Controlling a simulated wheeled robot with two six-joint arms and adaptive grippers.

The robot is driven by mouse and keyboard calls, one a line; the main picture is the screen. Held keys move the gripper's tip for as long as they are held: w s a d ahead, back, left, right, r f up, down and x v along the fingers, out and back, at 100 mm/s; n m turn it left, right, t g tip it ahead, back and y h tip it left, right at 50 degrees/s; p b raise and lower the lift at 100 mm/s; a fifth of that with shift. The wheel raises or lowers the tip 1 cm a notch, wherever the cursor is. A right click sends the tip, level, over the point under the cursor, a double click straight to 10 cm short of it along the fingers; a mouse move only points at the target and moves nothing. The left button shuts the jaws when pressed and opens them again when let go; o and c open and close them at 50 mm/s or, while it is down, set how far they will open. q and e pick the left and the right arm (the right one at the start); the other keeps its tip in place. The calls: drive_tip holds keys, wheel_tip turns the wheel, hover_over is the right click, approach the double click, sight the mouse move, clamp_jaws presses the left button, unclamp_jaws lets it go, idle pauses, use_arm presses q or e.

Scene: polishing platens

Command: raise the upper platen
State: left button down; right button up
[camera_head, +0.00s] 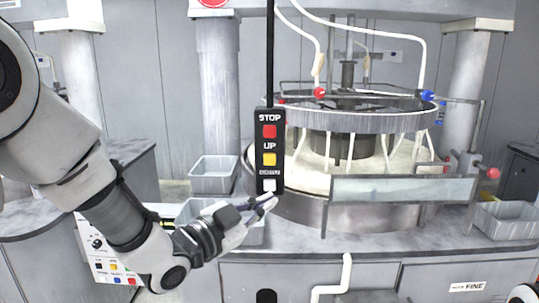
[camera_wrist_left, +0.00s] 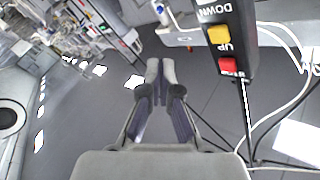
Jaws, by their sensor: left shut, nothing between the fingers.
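The upper platen (camera_head: 378,122), a wide grey ring, hangs above the pale lower platen (camera_head: 305,178) of the round machine. A black pendant (camera_head: 270,147) hangs in front on a dark rod. It has a red STOP button (camera_head: 270,131), a yellow UP button (camera_head: 270,159) and a white DOWN button (camera_head: 269,185). My left gripper (camera_head: 268,203) is shut and empty, its tips close to the pendant's lower end; contact is unclear. In the left wrist view, the shut fingertips (camera_wrist_left: 161,72) are left of the pendant (camera_wrist_left: 241,55). My right gripper is not visible.
Grey bins stand left of the machine (camera_head: 214,175) and at the far right (camera_head: 506,222). A clear panel (camera_head: 402,189) fronts the machine. A white pipe (camera_head: 346,272) rises at the counter front. A button panel (camera_head: 118,270) is at lower left.

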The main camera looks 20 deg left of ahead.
sight(266, 165)
use_arm(q)
drive_tip(key=shift+m+h, duration=0.5)
drive_tip(key=shift+m, duration=0.1)
drive_tip(key=r, duration=0.3)
drive_tip(key=s+r, duration=0.1)
drive_tip(key=shift+d+r, duration=0.2)
drive_tip(key=shift+d, duration=0.05)
drive_tip(key=shift+w, duration=0.2)
drive_tip(key=shift+w, duration=0.1)
drive_tip(key=shift+w+a+f+p, duration=0.1)
drive_tip(key=shift+w+a+p, duration=0.3)
drive_tip(key=shift+w, duration=0.95)
drive_tip(key=shift+w+a+r+p, duration=0.1)
drive_tip(key=shift+w+a+p, duration=0.35)
drive_tip(key=shift+w, duration=0.95)
drive_tip(key=shift+w+a+f+p, duration=0.1)
drive_tip(key=shift+w+a+p, duration=0.3)
drive_tip(key=shift+w, duration=0.95)
drive_tip(key=shift+w+a, duration=0.1)
drive_tip(key=shift+w, duration=0.3)
